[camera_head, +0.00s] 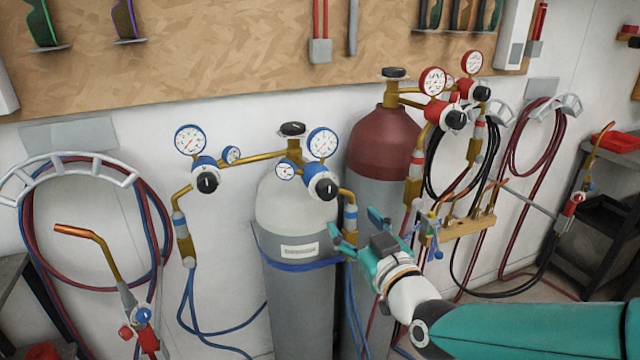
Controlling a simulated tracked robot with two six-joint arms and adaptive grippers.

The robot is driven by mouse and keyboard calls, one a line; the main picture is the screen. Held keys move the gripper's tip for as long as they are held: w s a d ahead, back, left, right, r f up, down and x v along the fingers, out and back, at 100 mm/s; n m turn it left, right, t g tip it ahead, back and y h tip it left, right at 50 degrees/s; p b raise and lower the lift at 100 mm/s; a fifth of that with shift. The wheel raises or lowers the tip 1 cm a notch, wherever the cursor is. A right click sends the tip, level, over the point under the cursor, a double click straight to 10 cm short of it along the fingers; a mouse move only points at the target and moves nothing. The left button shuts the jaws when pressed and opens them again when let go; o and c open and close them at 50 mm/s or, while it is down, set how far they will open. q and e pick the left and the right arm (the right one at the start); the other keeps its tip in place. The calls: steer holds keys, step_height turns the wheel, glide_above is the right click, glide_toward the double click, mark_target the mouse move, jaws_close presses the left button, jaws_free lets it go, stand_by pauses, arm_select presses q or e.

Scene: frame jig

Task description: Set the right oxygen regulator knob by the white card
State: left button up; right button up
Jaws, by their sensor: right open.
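The right oxygen regulator (313,172) is blue with a white-faced gauge (322,143). It sits on the brass fitting to the right of the oxygen cylinder's (290,205) valve. Its black knob (326,188) faces me and bears a small light mark; its exact angle is too small to read. The white card (300,250) is on the cylinder's front above a blue band; its writing is too small to read. My right gripper (358,227) is teal, open and empty, below and right of the knob and apart from it. My left gripper is out of view.
The left oxygen regulator has a similar black knob (207,183). A dark red cylinder (383,140) with red regulators stands behind my right gripper. Blue hoses (188,300) hang below. A wooden torch rack (455,230) is to the right. Torches and coiled hoses flank the cylinders.

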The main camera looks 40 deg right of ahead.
mark_target(329, 193)
steer(key=p+x, duration=0.3)
steer(key=x, duration=1)
steer(key=shift+a, duration=0.1)
